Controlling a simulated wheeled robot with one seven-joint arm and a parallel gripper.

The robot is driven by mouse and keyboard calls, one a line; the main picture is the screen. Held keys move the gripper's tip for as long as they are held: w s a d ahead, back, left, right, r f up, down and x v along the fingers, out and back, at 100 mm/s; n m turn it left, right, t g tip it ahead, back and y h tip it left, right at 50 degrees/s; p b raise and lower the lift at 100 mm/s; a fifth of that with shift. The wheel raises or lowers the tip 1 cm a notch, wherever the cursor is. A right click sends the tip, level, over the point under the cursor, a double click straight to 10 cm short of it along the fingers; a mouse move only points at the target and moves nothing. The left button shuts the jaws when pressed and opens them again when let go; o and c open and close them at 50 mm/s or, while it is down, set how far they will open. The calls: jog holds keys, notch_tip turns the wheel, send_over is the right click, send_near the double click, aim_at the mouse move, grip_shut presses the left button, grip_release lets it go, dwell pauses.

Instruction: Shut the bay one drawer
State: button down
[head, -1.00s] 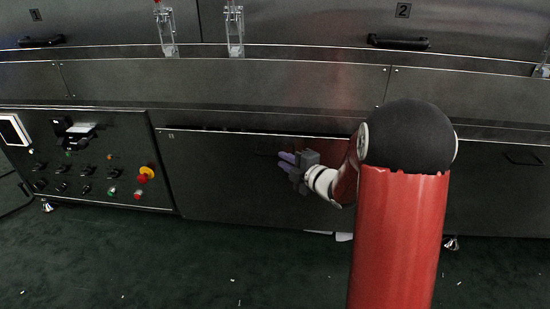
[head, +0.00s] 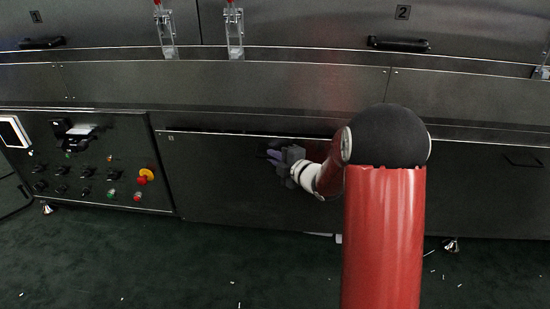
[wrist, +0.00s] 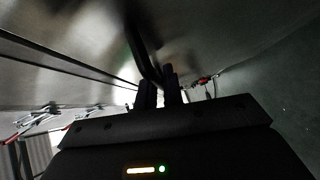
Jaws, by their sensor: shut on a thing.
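The bay one drawer (head: 225,185) is the wide dark metal front below the long ledge, right of the control panel, in the head view. A bright line runs along its top edge; I cannot tell whether the front is fully flush. My gripper (head: 272,154) is at the upper middle of this front, shut on the drawer's dark handle. In the wrist view the handle (wrist: 143,48) is a dark bar running up from between my fingertips (wrist: 159,86). The fingers hide part of the handle, and my arm covers the right part of the drawer front.
A control panel (head: 95,165) with knobs and a yellow-and-red stop button (head: 145,176) stands left of the drawer. Above are hatch handles (head: 398,43) and upright clear clamps (head: 234,33). The dark green floor (head: 130,265) in front is open, with small white scraps.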

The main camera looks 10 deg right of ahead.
aim_at(280, 150)
jog(key=w, duration=0.2)
jog(key=w+d, duration=0.1)
jog(key=shift+w+d+f+b, duration=0.1)
jog(key=shift+w+d+b, duration=0.05)
jog(key=shift+w+b, duration=0.25)
jog(key=shift+w+d+r, duration=0.1)
jog(key=shift+w+r, duration=0.05)
jog(key=shift+r, duration=0.05)
jog(key=c, duration=1.8)
grip_release()
jog(key=v, duration=0.8)
jog(key=shift+f, duration=0.15)
